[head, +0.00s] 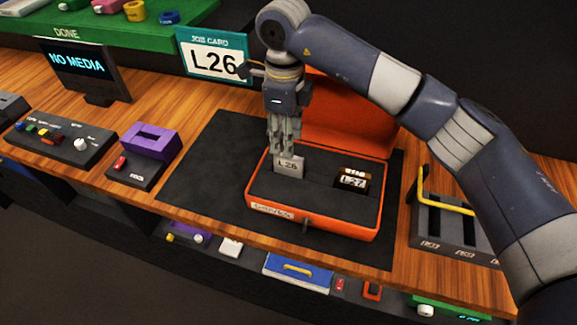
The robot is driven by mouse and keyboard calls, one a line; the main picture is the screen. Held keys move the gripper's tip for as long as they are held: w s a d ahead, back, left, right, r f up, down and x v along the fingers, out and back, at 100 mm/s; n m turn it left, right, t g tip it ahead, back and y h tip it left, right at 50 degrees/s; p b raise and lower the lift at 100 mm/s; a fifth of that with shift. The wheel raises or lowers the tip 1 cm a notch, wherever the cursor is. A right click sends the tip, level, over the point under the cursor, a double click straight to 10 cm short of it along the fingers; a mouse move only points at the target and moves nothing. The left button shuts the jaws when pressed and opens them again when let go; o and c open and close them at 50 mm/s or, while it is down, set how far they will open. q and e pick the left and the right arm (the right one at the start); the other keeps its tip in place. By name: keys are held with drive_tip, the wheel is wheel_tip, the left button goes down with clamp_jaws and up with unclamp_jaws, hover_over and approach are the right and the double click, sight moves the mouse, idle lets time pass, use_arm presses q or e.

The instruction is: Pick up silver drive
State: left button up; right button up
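A silver drive (289,167) labelled L26 stands upright at the left part of the open orange case (312,222), which has a dark foam insert. My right gripper (286,150) points down directly above the drive, with its fingers at the drive's top edge. The fingers look close together, but whether they grip the drive cannot be made out. A second, dark drive (352,179) labelled L27 sits in the foam to the right. A job card (215,60) reading L26 stands behind. My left gripper is not in view.
The case stands on a dark mat (205,170), its lid open at the back. A slotted dock with a yellow handle (450,205) is at the right. A purple device (148,140), a control box (62,144) and a NO MEDIA screen (80,63) are at the left.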

sight(289, 159)
wheel_tip(289, 159, down, 3)
drive_tip(key=shift+r+p, duration=0.1)
drive_tip(key=shift+p, duration=0.2)
drive_tip(key=shift+d+f+p, duration=0.1)
drive_tip(key=shift+f+p, duration=0.15)
drive_tip(key=shift+p, duration=0.05)
drive_tip(key=f, duration=0.1)
drive_tip(key=f+p, duration=0.2)
drive_tip(key=shift+d+f, duration=0.25)
drive_tip(key=shift+f, duration=0.6)
clamp_jaws()
